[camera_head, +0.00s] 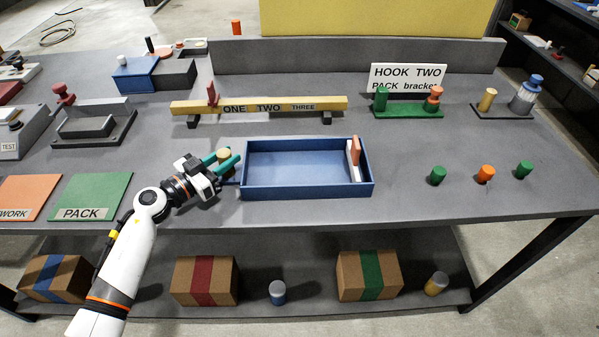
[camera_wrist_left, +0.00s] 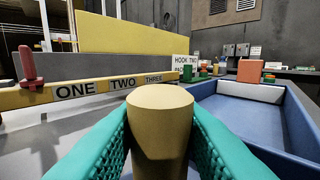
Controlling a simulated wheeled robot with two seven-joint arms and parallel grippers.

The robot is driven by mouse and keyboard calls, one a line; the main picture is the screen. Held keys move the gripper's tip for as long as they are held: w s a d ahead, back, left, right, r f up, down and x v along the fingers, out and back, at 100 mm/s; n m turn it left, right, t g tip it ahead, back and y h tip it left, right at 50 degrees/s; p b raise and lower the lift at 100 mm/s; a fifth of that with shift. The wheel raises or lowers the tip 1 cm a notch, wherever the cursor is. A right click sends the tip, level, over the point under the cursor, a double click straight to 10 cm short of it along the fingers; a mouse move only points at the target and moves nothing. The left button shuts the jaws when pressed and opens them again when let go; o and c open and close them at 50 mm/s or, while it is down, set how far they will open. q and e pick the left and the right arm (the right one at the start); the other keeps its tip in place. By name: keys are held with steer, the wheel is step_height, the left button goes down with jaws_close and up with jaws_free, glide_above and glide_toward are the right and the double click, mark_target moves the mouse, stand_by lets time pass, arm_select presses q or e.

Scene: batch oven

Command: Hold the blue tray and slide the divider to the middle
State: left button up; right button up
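The blue tray (camera_head: 310,192) lies on the grey table near its front edge; it also shows at the right of the left wrist view (camera_wrist_left: 250,128). The divider (camera_head: 352,170), a white plate with an orange block on top, stands inside the tray close to its right end. My left gripper (camera_head: 226,158) is at the tray's left end. Its green fingers close on both sides of an upright tan post (camera_wrist_left: 160,125), with no clear gap in the left wrist view. The post's base is hidden. My right gripper is not in view.
A yellow ONE TWO THREE bar (camera_head: 190,107) stands behind the tray. A green bracket (camera_head: 408,111) sits at the back right, and small green and orange pegs (camera_head: 486,175) stand right of the tray. A green PACK mat (camera_head: 95,190) lies at the left.

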arm_select(q)
jaws_close()
stand_by(0.6)
steer(key=shift+f, duration=0.1)
stand_by(0.3)
